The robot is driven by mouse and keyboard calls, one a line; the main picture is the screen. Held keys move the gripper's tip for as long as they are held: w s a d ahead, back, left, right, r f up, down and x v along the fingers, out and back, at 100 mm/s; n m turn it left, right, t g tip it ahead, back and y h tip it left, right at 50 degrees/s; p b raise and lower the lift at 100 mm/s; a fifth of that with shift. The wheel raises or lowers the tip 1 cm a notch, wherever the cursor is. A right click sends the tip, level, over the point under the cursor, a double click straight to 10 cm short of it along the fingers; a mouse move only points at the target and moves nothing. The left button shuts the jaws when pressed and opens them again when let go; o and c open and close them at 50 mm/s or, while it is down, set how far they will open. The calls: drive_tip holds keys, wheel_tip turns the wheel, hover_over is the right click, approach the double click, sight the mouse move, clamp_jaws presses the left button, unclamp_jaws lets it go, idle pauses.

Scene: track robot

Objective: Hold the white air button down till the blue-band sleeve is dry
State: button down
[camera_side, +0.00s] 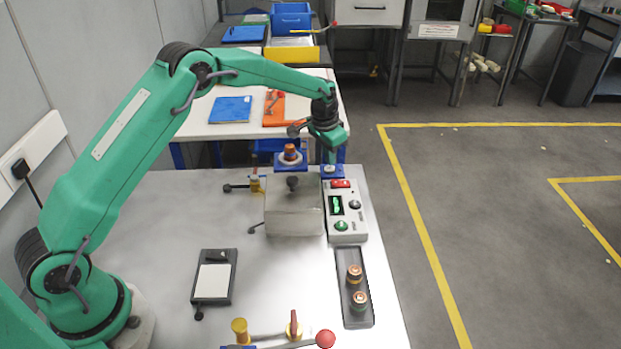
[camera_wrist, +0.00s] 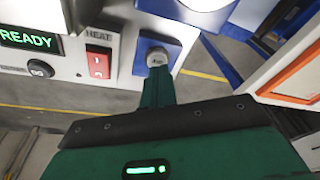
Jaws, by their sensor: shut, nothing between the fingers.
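My gripper (camera_side: 331,160) is shut and empty, pointing down over the blue plate (camera_side: 340,172) at the back of the control box. In the wrist view its closed fingertips (camera_wrist: 158,76) are at the near edge of the round air button (camera_wrist: 157,57), which looks pale grey on a blue plate. The tips overlap the button; I cannot tell whether it is pressed down. An orange-brown sleeve (camera_side: 290,152) stands on a white ring over a blue plate, left of my gripper. Its band colour is too small to tell.
The control box (camera_side: 347,226) has a red HEAT switch (camera_wrist: 98,62) beside the button and a display (camera_wrist: 30,40) reading READY. A dark tray (camera_side: 367,319) holds two sleeves. A metal block (camera_side: 293,219) stands left of the box.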

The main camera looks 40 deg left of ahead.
drive_tip(key=shift+r, duration=1.6)
drive_tip(key=shift+s+r, duration=0.2)
drive_tip(key=shift+r, duration=0.25)
drive_tip(key=s+r+n+t, duration=0.1)
drive_tip(key=s+r+t, duration=0.1)
drive_tip(key=s+r, duration=1.6)
drive_tip(key=s+f+n+t, duration=0.1)
drive_tip(key=s+n, duration=0.1)
drive_tip(key=s, duration=2)
drive_tip(key=shift+s+a+f, duration=0.15)
drive_tip(key=shift+f, duration=0.25)
